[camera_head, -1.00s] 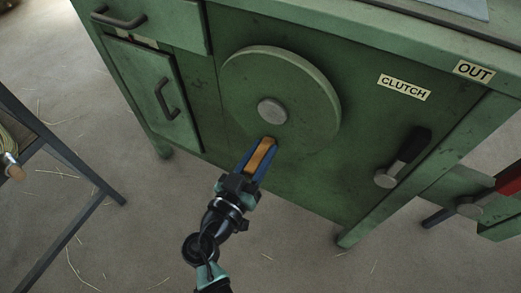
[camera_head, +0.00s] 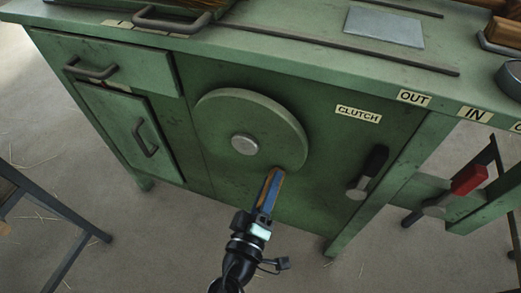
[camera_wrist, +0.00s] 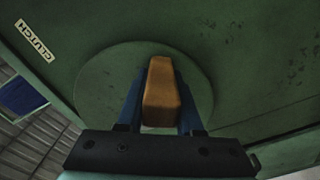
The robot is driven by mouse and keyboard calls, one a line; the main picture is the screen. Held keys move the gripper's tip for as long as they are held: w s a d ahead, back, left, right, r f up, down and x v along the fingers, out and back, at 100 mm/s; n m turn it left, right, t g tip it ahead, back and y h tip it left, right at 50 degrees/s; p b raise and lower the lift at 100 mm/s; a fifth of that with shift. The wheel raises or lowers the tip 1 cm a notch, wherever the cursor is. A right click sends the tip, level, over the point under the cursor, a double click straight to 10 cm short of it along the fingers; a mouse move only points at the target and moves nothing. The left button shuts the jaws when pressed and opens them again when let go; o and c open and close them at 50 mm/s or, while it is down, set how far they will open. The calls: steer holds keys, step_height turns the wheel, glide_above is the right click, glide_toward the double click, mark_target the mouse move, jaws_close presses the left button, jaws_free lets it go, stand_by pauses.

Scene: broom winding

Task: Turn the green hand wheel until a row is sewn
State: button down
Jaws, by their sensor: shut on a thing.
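The green hand wheel (camera_head: 217,117) is a large disc with a grey metal hub (camera_head: 245,145) on the green cabinet front. Its wooden handle (camera_wrist: 160,95) sticks out from the disc and lies between my gripper's blue fingers in the wrist view. My gripper (camera_head: 270,186) is shut on this handle, at the wheel's lower right in the head view. The fingers cover most of the handle there. No sewn row can be made out in these views.
A lever with a dark grip (camera_head: 373,160) is right of the wheel, below the CLUTCH label (camera_head: 358,114). A red-handled lever (camera_head: 467,180) is further right. The worktop (camera_head: 290,48) overhangs above. A dark-legged stand (camera_head: 50,205) is at left. Open floor lies in front.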

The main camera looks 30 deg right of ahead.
steer(key=r+n+p, duration=0.1)
steer(key=s+r+n+p, duration=0.1)
steer(key=d+r+n+p, duration=0.1)
steer(key=shift+s+n, duration=0.25)
steer(key=shift+n, duration=0.05)
steer(key=shift+s+d+r+n+p, duration=0.2)
steer(key=shift+r+n+p, duration=0.45)
steer(key=shift+n+p, duration=0.35)
steer(key=shift+s+d+r+n+p, duration=0.15)
steer(key=shift+r+n+p, duration=0.45)
steer(key=shift+n+p, duration=0.4)
steer(key=shift+a, duration=0.1)
steer(key=c, duration=0.6)
jaws_free()
steer(key=shift+r, duration=0.1)
steer(key=shift+o, duration=0.2)
steer(key=p+v, duration=0.1)
steer(key=v, duration=1.2)
